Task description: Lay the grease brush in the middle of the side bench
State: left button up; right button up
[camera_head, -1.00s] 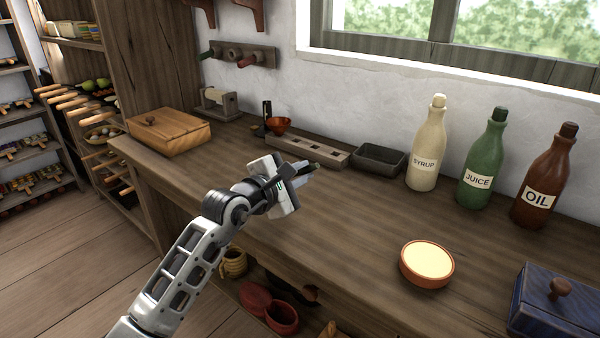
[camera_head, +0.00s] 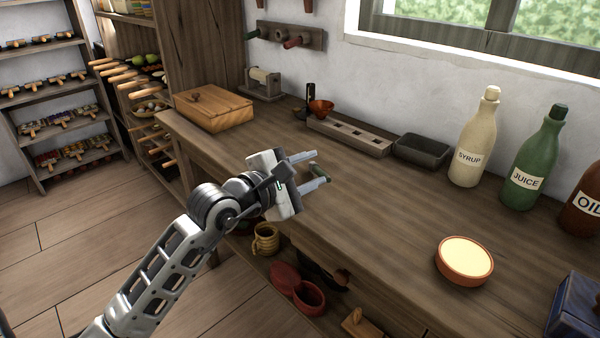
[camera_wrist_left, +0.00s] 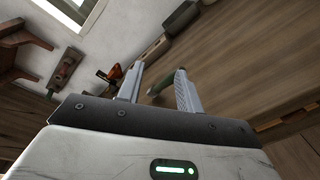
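My left gripper (camera_head: 321,167) is over the long wooden workbench (camera_head: 385,215), near its front edge. A small dark green piece (camera_head: 318,171) sits between its fingertips; I take it to be the grease brush, though most of its shape is hidden. In the left wrist view the green piece (camera_wrist_left: 160,86) lies slantwise between the two spread fingers (camera_wrist_left: 158,68), which appear to hold it. It travels with the gripper. No separate side bench can be made out. My right gripper is out of view.
A wooden box (camera_head: 213,108), a slotted block (camera_head: 348,135) and a dark tray (camera_head: 422,151) stand along the back. Syrup (camera_head: 470,145) and juice (camera_head: 533,165) bottles and a cream-filled bowl (camera_head: 465,259) are to the right. Shelves (camera_head: 65,120) stand left; the floor (camera_head: 90,230) before them is clear.

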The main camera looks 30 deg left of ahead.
pick_arm(q)
jog(key=s, duration=0.2)
jog(key=shift+s+a+h, duration=0.1)
jog(key=shift+s+h, duration=0.2)
jog(key=s+d+n+t+h, duration=0.2)
jog(key=s+d+n, duration=0.15)
jog(key=n, duration=0.65)
jog(key=s+d+n+t+h, duration=0.15)
jog(key=s+n, duration=0.25)
jog(key=n, duration=0.6)
jog(key=s+d+f+n+g+y, duration=0.1)
jog(key=s+f+n+g+y, duration=0.1)
jog(key=s+f+n, duration=0.3)
jog(key=s+d+f+n+g+y, duration=0.2)
jog(key=s+f+n+g, duration=0.3)
jog(key=f+n, duration=0.9)
jog(key=s+n+y, duration=0.1)
jog(key=n, duration=0.9)
jog(key=shift+s+d+f+y, duration=0.3)
jog(key=shift+y, duration=0.05)
jog(key=shift+g, duration=0.25)
